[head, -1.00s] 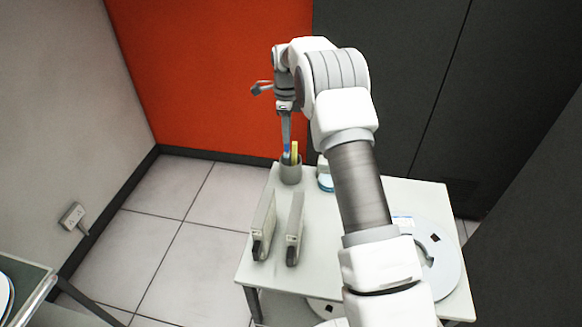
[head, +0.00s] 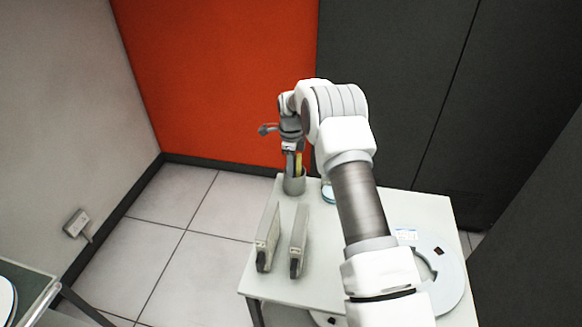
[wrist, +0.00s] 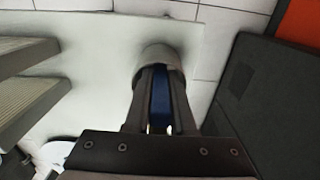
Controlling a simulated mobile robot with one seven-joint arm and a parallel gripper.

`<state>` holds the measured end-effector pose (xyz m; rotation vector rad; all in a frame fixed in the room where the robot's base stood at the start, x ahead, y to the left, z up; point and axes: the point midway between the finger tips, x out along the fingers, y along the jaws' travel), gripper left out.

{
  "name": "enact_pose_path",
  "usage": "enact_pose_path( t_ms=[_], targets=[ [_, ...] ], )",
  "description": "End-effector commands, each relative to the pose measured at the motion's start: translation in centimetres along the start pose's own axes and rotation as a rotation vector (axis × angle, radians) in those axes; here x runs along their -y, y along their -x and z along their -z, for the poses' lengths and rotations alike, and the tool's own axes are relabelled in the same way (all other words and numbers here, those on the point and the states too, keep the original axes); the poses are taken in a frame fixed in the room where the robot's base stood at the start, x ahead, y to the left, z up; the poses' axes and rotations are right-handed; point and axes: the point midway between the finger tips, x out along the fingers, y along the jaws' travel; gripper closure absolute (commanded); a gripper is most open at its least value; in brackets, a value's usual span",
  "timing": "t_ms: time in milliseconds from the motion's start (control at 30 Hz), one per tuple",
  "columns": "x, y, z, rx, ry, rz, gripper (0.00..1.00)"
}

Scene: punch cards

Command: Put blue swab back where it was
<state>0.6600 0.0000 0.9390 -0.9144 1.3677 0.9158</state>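A grey cup (head: 294,185) stands at the back left of the white table, and a yellow swab (head: 299,163) sticks up from it. My gripper (head: 291,172) points down at the cup with its fingertips at or inside the rim. In the wrist view my gripper (wrist: 160,80) is shut on the blue swab (wrist: 160,100), which shows as a blue strip between the two fingers. The cup (wrist: 158,54) lies straight beyond the fingertips there. The swab's lower end is hidden by the fingers and the cup.
Two grey upright holders (head: 267,238) stand on the white table (head: 320,275) in front of the cup. A small blue-and-white round item (head: 328,193) is right of the cup, partly behind my arm. A large reel (head: 449,278) lies at the right.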

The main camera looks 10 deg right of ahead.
Motion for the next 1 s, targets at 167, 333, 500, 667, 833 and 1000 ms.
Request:
enact_pose_path(
  t_ms=[167, 333, 500, 667, 833, 1000],
  targets=[
    [0.0, 0.0, 0.0, 0.0, 0.0, 0.0, 0.66],
    [0.0, 0.2, 0.0, 0.0, 0.0, 0.0, 0.66],
    [0.1, 2.1, -0.1, 0.001, 0.0, 0.003, 0.66],
    [0.1, 5.6, -0.1, 0.001, 0.001, 0.005, 0.66],
    [0.1, 9.1, 0.0, 0.0, 0.001, 0.004, 0.66],
    [0.0, 11.3, -0.1, 0.0, 0.001, 0.001, 0.66]
  ],
)
